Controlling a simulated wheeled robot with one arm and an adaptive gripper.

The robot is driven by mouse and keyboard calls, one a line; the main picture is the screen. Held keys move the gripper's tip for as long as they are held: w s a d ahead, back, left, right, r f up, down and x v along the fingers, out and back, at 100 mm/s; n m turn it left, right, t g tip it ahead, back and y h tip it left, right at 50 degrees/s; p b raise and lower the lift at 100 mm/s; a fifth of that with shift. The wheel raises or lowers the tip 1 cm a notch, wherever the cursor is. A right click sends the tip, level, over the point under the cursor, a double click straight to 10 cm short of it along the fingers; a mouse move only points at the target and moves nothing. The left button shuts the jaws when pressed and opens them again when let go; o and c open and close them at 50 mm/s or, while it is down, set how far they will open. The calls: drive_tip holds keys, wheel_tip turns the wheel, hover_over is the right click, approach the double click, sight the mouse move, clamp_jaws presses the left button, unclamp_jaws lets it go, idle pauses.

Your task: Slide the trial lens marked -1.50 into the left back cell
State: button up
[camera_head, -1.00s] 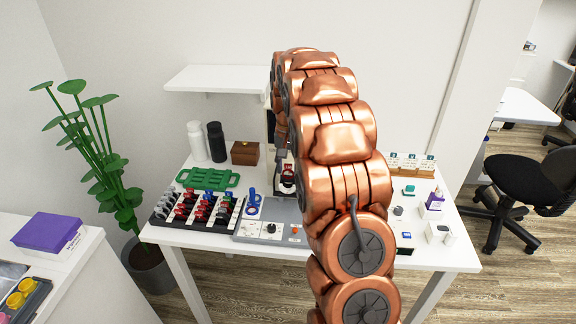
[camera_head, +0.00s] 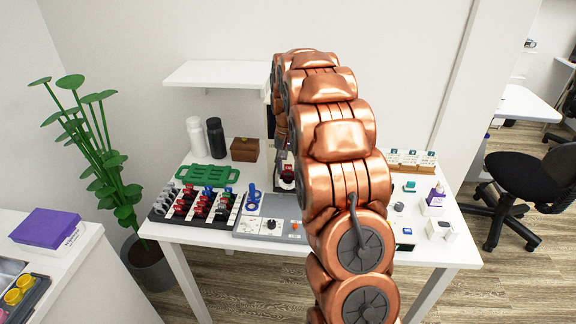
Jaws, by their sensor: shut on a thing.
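My gripper (camera_head: 283,154) is mostly hidden behind my copper-coloured arm. A dark part of it shows left of the arm, pointing down at the back of the table. It is shut, just above or at a red lens piece (camera_head: 287,173) by a dark upright device. I cannot tell whether this piece is in the jaws or in the device. A black rack (camera_head: 160,217) at the front left holds several trial lenses with red, blue, grey and black rims. No -1.50 marking is readable, and the left back cell cannot be made out.
A grey control panel (camera_head: 250,232) with a blue-handled item lies right of the rack. A green tray (camera_head: 208,175), two bottles (camera_head: 215,139) and a brown box (camera_head: 245,149) stand behind. A wall shelf (camera_head: 215,74) hangs above.

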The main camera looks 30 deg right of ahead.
drive_tip(key=shift+f+b, duration=0.3)
drive_tip(key=shift+f, duration=0.3)
drive_tip(key=o, duration=0.8)
drive_tip(key=shift+r, duration=0.1)
wheel_tip(320, 180, up, 11)
drive_tip(key=shift+r, duration=0.45)
idle(0.3)
